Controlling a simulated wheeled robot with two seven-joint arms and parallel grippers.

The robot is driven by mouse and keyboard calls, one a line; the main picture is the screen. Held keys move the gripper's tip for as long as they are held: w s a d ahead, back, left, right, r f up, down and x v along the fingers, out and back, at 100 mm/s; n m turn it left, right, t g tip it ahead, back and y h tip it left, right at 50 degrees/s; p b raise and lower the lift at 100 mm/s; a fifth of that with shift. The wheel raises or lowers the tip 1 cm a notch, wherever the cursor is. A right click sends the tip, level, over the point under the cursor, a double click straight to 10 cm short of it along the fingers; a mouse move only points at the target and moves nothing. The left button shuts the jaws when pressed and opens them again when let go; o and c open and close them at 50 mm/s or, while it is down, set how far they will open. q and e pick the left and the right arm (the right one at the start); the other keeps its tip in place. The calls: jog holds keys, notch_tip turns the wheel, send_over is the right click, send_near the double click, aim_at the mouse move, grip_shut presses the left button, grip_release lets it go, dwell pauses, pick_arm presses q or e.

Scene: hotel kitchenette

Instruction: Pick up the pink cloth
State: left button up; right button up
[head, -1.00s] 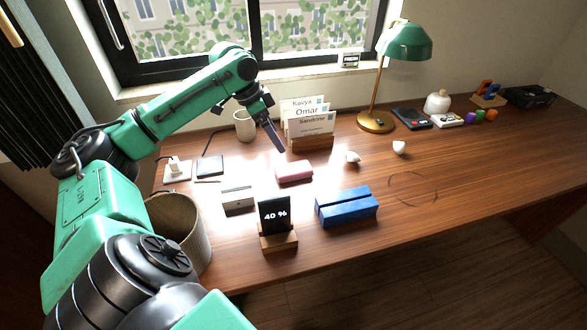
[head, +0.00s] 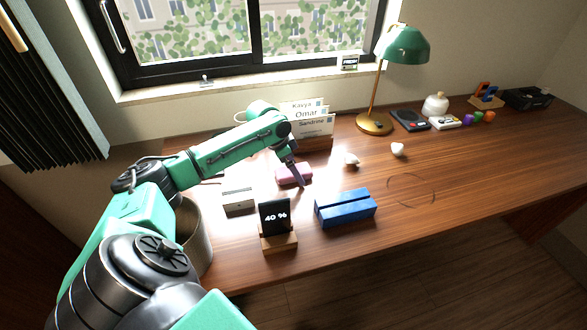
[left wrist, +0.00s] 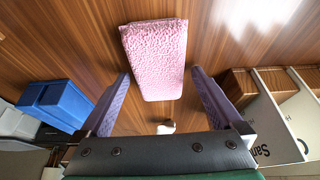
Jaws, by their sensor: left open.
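The pink cloth (head: 291,174) lies folded on the desk, between the name cards and the phone stand. In the left wrist view the pink cloth (left wrist: 157,58) is a textured block ahead of the fingertips, its near end reaching the level between them. My left gripper (head: 300,178) comes down at the cloth and hides part of it in the head view. In the left wrist view my left gripper (left wrist: 160,80) is open, with one purple finger on each side and nothing held. I cannot tell the exact height above the cloth. My right gripper is not in view.
A blue box (head: 345,207) and the phone on its wooden stand (head: 279,241) stand in front. Name cards (head: 311,132) stand behind. White pieces (head: 397,150) lie to the right. The desk's right half is mostly clear.

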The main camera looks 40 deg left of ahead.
pick_arm(q)
jog(key=shift+f, duration=0.1)
dwell(0.3)
jog(key=shift+f+p, duration=0.15)
jog(key=shift+p, duration=0.25)
jog(key=c, duration=1.3)
notch_tip(320, 180, up, 21)
jog(key=shift+f+p, duration=0.2)
jog(key=shift+p, duration=0.2)
